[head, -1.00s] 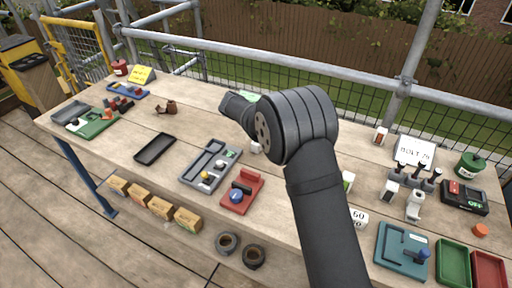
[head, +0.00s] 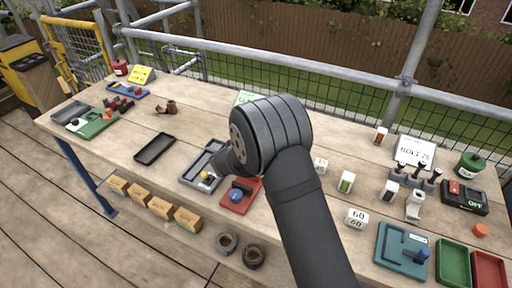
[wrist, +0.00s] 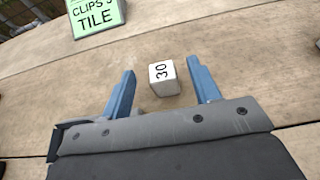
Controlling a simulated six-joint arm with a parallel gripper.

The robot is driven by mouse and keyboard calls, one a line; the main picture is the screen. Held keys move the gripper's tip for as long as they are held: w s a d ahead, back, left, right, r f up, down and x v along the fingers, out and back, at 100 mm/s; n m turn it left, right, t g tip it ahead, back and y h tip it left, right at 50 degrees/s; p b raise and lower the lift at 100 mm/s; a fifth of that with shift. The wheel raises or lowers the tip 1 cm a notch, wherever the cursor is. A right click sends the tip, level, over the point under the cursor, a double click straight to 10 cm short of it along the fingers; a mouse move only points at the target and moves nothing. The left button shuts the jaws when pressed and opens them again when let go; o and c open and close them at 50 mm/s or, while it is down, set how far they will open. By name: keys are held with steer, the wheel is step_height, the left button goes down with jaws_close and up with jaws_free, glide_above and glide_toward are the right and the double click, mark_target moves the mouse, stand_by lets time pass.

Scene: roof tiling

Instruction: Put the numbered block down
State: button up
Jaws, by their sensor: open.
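My gripper (wrist: 163,82) is open, with one blue finger on each side of the block and a gap showing at both sides. I cannot tell how high the fingertips are above the table. In the head view my own arm hides the gripper and this block. Other numbered white blocks stand to the right of my arm: one marked 15 (head: 320,166) and one marked 60 (head: 357,218).
A green sign (wrist: 95,16) reading CLIPS and TILE stands beyond the block. A grey tray (head: 197,160) and a red fixture with a blue knob (head: 239,195) lie left of my arm. Bare wood surrounds the 30 block.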

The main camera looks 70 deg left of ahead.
steer(key=shift+f, duration=0.3)
steer(key=x, duration=0.4)
steer(key=shift+f, duration=0.4)
steer(key=shift+w+a+f, duration=0.15)
steer(key=shift+w+a, duration=0.2)
steer(key=c, duration=1.1)
